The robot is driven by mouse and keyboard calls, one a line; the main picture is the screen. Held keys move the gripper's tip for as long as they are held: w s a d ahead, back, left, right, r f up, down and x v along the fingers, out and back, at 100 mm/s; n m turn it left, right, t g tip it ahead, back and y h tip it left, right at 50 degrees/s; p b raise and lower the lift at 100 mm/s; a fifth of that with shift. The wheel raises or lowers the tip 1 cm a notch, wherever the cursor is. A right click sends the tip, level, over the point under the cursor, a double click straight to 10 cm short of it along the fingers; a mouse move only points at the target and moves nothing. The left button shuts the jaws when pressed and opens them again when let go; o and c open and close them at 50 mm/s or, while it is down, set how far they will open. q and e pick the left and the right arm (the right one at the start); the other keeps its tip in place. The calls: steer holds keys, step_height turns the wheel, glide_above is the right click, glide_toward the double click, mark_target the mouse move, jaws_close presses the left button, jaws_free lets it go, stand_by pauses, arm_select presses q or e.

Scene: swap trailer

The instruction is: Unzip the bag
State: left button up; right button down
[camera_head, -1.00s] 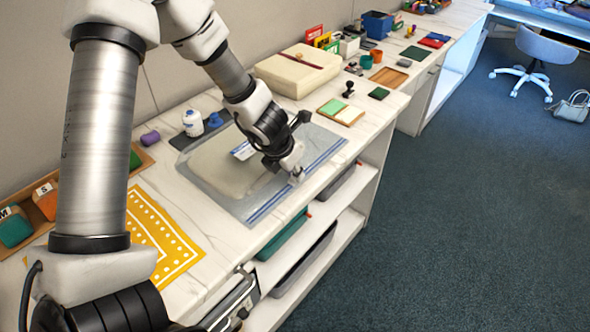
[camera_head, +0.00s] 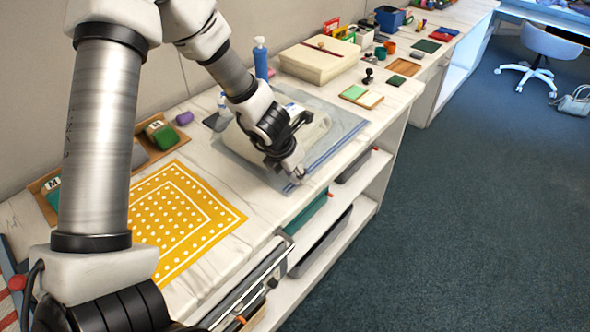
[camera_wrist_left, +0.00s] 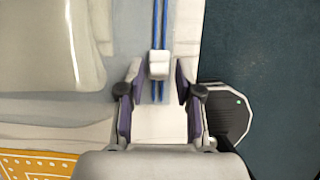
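The clear zip bag (camera_head: 346,138) lies flat on the white counter, with something pale inside it. Two blue zip lines (camera_wrist_left: 159,25) run along its edge on the counter's front side. A white slider (camera_wrist_left: 159,64) sits on these lines near the bag's end. My left gripper (camera_head: 292,182) is low over the near corner of the bag. In the left wrist view its fingers (camera_wrist_left: 159,72) stand open on both sides of the slider, with a visible gap on each side. My right gripper is in no view.
A yellow dotted cloth (camera_head: 190,214) lies on the counter left of the bag. A blue bottle (camera_head: 261,59), a cream box (camera_head: 318,63) and a stamp (camera_head: 368,76) stand behind it. Open shelves (camera_head: 352,192) are under the front edge.

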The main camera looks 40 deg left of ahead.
arm_select(q)
steer(key=shift+r, duration=0.4)
steer(key=v, duration=1.1)
steer(key=shift+s, duration=0.15)
